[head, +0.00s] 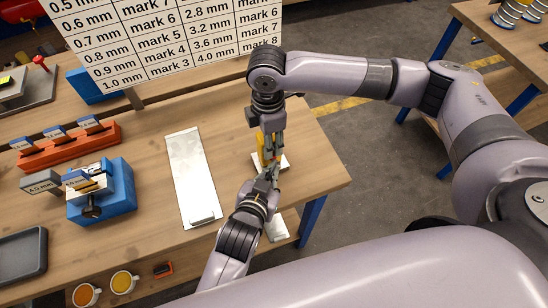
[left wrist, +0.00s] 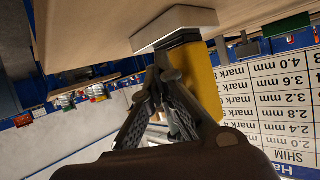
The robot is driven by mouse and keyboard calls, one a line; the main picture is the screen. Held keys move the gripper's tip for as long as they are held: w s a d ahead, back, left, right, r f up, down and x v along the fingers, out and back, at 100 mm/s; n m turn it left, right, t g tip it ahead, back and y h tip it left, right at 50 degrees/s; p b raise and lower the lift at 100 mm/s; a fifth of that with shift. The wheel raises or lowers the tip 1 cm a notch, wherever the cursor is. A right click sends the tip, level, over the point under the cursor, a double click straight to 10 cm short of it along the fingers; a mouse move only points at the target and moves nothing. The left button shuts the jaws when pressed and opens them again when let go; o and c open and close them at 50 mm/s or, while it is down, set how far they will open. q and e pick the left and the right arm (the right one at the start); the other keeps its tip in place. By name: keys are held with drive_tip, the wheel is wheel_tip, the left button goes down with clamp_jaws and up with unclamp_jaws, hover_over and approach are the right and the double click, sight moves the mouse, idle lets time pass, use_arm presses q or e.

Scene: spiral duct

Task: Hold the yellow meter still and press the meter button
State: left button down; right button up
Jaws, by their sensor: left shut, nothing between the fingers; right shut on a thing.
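The yellow meter (head: 262,152) stands on a small white block (head: 284,163) near the right end of the wooden bench, mostly covered by my grippers in the head view. The left wrist view, which is upside down, shows the meter's yellow side (left wrist: 207,82) and the white block (left wrist: 175,27). My right gripper (head: 271,148) comes down from above and is shut on the meter. My left gripper (head: 271,173) is shut and empty, its tips close beside the meter; it also shows in the left wrist view (left wrist: 163,72). I cannot tell whether they touch. The meter button is not visible.
A pale flat plate (head: 190,180) lies left of the meter. A blue fixture (head: 118,192), an orange rack (head: 65,148) and two cups (head: 123,282) stand farther left. A large marked chart (head: 170,40) stands behind. The bench's right edge is close to the meter.

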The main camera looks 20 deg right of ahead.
use_arm(q)
drive_tip(key=shift+s, duration=0.85)
drive_tip(key=shift+s, duration=0.1)
drive_tip(key=shift+s+d, duration=0.1)
drive_tip(key=shift+s, duration=2.3)
use_arm(e)
drive_tip(key=o, duration=1.4)
wheel_tip(320, 180, up, 12)
